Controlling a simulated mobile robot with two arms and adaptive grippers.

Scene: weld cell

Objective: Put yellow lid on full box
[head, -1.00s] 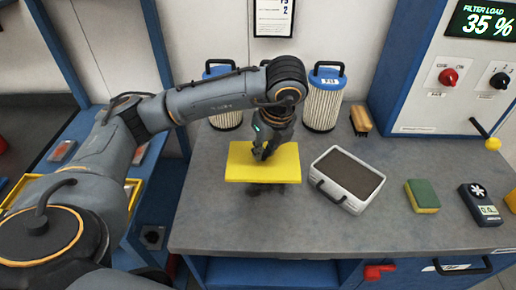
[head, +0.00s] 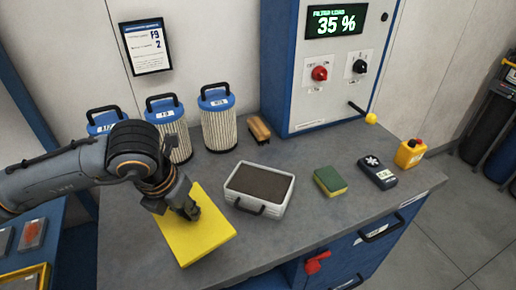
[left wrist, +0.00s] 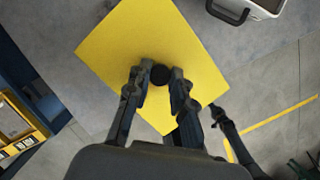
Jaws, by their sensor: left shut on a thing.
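The flat yellow lid (head: 197,245) is in my left gripper (head: 188,213), to the left of the box in the head view. In the left wrist view, the fingers (left wrist: 157,88) close around the round black knob (left wrist: 160,75) in the middle of the lid (left wrist: 125,45). The lid looks held above the worktop. The pale grey box (head: 272,208) stands on the worktop, open on top and filled with dark grit. Its carrying handle is at the front. Part of the box (left wrist: 276,6) shows in the left wrist view. My right gripper is not in the head view.
Several blue-capped filters (head: 218,125) and a brush (head: 258,129) stand behind the box. A green-yellow sponge (head: 329,182), a meter (head: 377,173) and a yellow bottle (head: 410,153) are to its right. A filter-load panel (head: 320,60) stands behind. Bare worktop (head: 285,230) lies before the box.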

